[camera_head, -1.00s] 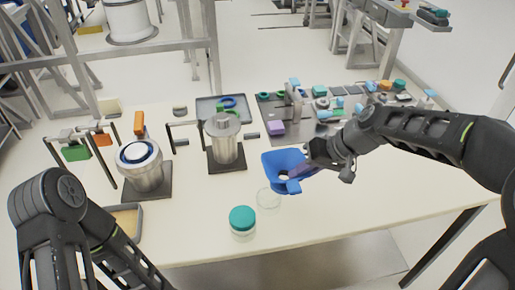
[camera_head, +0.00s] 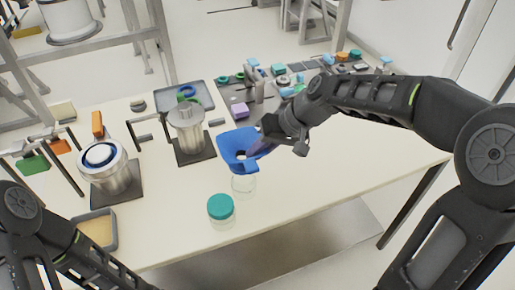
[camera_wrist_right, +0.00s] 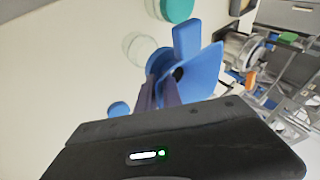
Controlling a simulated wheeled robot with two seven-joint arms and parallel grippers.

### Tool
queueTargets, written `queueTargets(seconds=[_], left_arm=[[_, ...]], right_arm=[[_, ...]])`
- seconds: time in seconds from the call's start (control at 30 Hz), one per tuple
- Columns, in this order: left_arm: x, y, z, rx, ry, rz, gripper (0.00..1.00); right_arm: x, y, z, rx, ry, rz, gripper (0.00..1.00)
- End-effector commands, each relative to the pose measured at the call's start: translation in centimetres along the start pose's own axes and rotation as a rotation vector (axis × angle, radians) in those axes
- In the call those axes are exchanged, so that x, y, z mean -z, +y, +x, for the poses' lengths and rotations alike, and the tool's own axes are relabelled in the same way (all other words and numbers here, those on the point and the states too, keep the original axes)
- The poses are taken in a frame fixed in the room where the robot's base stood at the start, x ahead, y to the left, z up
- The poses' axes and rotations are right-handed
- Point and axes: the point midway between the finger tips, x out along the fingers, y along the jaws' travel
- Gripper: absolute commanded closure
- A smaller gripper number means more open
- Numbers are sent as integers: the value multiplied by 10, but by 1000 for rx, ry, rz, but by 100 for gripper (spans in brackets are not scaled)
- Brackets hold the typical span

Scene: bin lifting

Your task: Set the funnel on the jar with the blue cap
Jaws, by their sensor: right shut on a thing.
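My right gripper (camera_head: 262,143) is shut on the blue funnel (camera_head: 238,143), held by its side above the table. The funnel also shows in the right wrist view (camera_wrist_right: 200,70), with the right gripper's fingers (camera_wrist_right: 160,85) against it. A clear jar (camera_head: 243,185) without a visible cap stands just below and in front of the funnel in the head view; the funnel's lower end is hidden. A second jar (camera_head: 221,211) with a teal cap stands to its left. A small blue round thing (camera_wrist_right: 118,108), possibly a cap, lies near the clear jar in the wrist view. My left gripper is out of view.
A metal canister (camera_head: 187,122) on a dark base stands left of the funnel, with another metal pot (camera_head: 110,175) further left. A grey tray (camera_head: 95,229) lies at the front left. The table (camera_head: 330,185) is clear at the right front.

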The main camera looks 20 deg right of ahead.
Motion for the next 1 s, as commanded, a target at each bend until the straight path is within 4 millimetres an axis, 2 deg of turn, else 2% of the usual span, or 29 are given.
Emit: queueTargets(seconds=[0.2, 0.4, 1.0], left_arm=[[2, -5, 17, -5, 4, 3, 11], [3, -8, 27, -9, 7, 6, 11], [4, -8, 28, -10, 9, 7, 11]], right_arm=[[-8, 13, 22, 0, 0, 1, 100], [-11, 19, 31, 0, 0, 1, 100], [-12, 19, 33, 0, 0, 0, 100]])
